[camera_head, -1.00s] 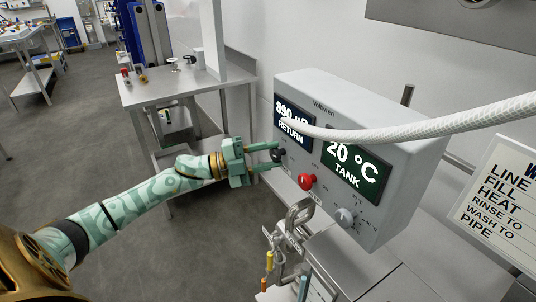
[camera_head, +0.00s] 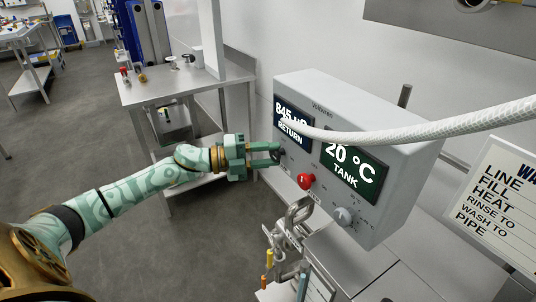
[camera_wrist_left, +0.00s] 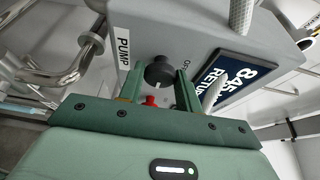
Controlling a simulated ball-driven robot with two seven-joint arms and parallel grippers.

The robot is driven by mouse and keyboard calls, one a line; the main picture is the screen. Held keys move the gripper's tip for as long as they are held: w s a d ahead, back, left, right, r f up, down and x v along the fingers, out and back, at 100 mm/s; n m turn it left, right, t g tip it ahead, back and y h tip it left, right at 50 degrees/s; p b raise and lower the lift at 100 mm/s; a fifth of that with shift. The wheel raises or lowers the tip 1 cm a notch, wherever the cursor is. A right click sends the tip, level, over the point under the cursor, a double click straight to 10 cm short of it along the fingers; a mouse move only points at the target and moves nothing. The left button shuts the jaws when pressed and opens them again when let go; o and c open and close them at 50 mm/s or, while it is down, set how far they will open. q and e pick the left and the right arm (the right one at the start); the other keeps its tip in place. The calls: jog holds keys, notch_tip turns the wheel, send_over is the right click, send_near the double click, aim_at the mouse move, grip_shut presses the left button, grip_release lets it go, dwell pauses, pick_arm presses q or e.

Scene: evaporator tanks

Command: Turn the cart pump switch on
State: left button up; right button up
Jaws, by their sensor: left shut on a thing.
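The cart pump switch is a round black knob (camera_wrist_left: 159,71) on the grey control box (camera_head: 393,190), beside a "PUMP" label (camera_wrist_left: 123,46) in the left wrist view. A white mark shows on the knob, and part of the word "OFF" is legible near it. My left gripper (camera_head: 276,153), green, reaches the box's front face from the left. In the left wrist view its two fingers (camera_wrist_left: 159,82) are closed on the knob, one on each side. In the head view the fingers mostly hide the knob. My right gripper is out of view.
A red knob (camera_head: 305,181) and a grey knob (camera_head: 343,216) sit lower right on the box. A white hose (camera_head: 430,125) crosses in front of its displays. Metal pipe fittings (camera_head: 292,225) hang below. A steel table (camera_head: 170,90) stands behind my left arm.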

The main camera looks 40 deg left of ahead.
pick_arm(q)
jog(key=shift+f, duration=0.1)
jog(key=o, duration=0.9)
jog(key=shift+o, duration=0.2)
jog(key=p+v, duration=0.3)
jog(key=v, duration=1.3)
jog(key=shift+s+a, duration=0.1)
